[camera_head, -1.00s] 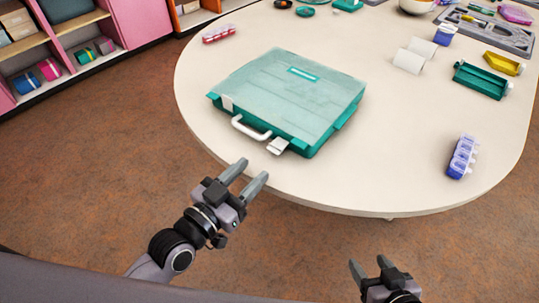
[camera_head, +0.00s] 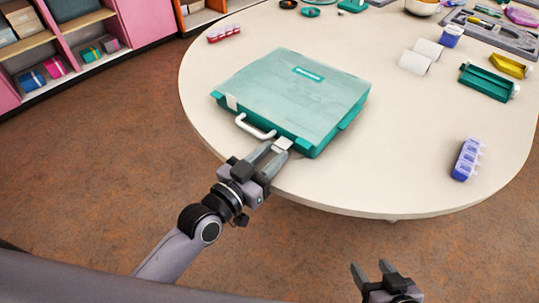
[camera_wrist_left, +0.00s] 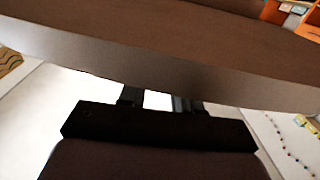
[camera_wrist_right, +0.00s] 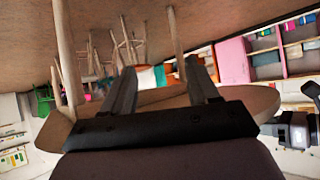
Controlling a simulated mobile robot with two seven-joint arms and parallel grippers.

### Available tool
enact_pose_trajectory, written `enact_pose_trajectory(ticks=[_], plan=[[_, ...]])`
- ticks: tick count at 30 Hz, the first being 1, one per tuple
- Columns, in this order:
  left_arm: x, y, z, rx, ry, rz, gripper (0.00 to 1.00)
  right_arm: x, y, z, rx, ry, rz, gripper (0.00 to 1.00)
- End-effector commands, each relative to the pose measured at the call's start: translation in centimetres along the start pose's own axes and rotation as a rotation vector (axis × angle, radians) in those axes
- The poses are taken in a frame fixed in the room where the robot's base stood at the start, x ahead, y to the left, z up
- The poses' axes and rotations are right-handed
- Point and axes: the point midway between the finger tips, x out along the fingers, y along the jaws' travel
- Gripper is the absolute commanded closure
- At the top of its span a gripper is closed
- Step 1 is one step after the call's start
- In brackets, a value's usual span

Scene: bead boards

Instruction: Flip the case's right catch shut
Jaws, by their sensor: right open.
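The closed teal case (camera_head: 290,95) lies flat on the table, with its white handle (camera_head: 254,126) on the near side. The right catch (camera_head: 283,143) is a white tab that sticks outward from the front edge. The left catch (camera_head: 231,102) lies up against the case. My left gripper (camera_head: 272,152) is open at the right catch, its fingertips close to the tab; whether they touch it is unclear. Its fingers also show in the left wrist view (camera_wrist_left: 158,100), where no catch can be made out. My right gripper (camera_head: 371,267) is open and empty, off the table's near edge; it shows in the right wrist view (camera_wrist_right: 162,82).
The pale round table (camera_head: 400,185) has free room right of the case. A purple pill box (camera_head: 467,159) stands at the right, a green tray (camera_head: 487,82) and white cards (camera_head: 415,62) further back. A red bead strip (camera_head: 224,34) lies at the back left.

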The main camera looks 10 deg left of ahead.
Motion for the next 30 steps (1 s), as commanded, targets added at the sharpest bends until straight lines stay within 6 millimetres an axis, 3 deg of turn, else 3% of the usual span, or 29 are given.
enact_pose_trajectory(ticks=[11, 23, 30], plan=[[0.0, 0.0, -0.8, 0.000, -0.044, 0.000, 0.97, -1.4, 0.1, -1.9, -0.010, 0.001, 0.002, 0.40], [0.1, 0.0, -2.3, -0.001, -0.208, 0.000, 0.97, -4.9, 1.2, -5.5, -0.038, 0.018, 0.040, 0.40], [0.2, 0.0, -2.8, -0.002, -0.323, -0.001, 0.97, -7.3, 0.8, -7.9, -0.027, 0.005, 0.040, 0.40]])
